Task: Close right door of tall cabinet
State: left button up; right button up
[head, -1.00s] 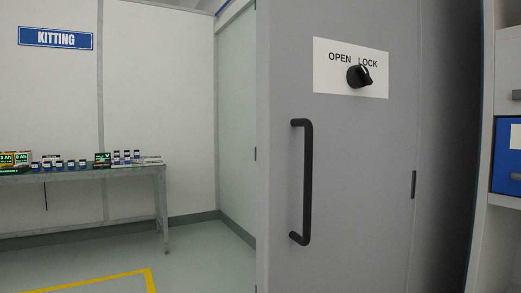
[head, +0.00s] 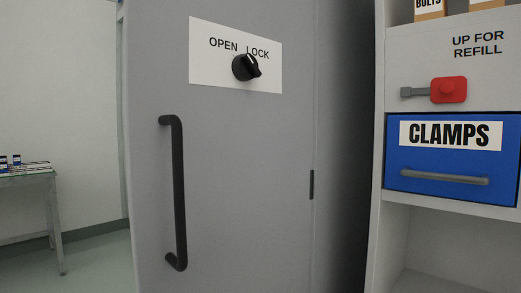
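A tall grey cabinet door (head: 225,170) fills the middle of the head view, with its top and bottom out of frame. A long black vertical bar handle (head: 179,195) is near its left edge. A black rotary knob (head: 245,67) sits on a white plate marked OPEN and LOCK (head: 207,68). A small dark hinge-like piece (head: 311,184) shows at the right of the panel. A dark grey surface lies beyond it. I cannot tell how far the door stands open. Neither of my grippers is in view.
On the right a pale shelf unit (head: 395,150) holds a blue CLAMPS drawer (head: 420,190) with a grey handle, and a red latch (head: 449,90) above it. A workbench (head: 28,179) stands at the far left. Floor (head: 100,262) between bench and cabinet is clear.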

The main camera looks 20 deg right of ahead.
aim_at(220, 171)
jog(key=i+l, duration=0.15)
jog(key=l, duration=0.2)
jog(key=i+l, duration=0.15)
jog(key=l, duration=0.15)
jog(key=k+l+u, duration=0.25)
jog(key=l+u, duration=0.2)
jog(key=l, duration=0.2)
